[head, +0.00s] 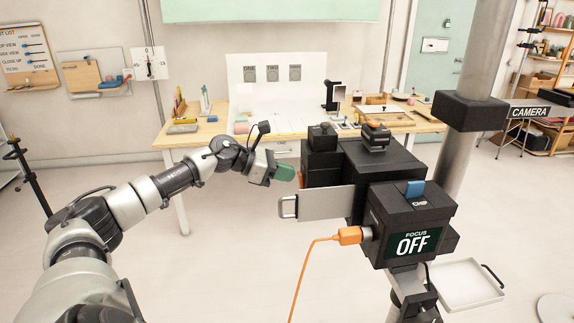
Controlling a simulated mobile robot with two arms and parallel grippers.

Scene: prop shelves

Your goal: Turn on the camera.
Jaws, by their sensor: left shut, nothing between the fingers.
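The camera (345,167) is a large black boxy unit on a stand, right of centre in the head view. Its near box carries a dark screen (413,243) reading "FOCUS OFF" and a blue tab (415,188) on top. An orange plug (350,236) with a cable sits at its left side. A silver plate with a handle (318,204) sticks out to the left. My left gripper (287,173) is shut and empty, with green fingertips, just left of the camera body and above the silver plate; whether it touches is unclear. My right gripper is not in view.
A wooden desk (190,135) with small items stands behind. A grey column (459,163) rises right of the camera, near a "CAMERA" sign (529,112). A white tray (465,285) is at lower right.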

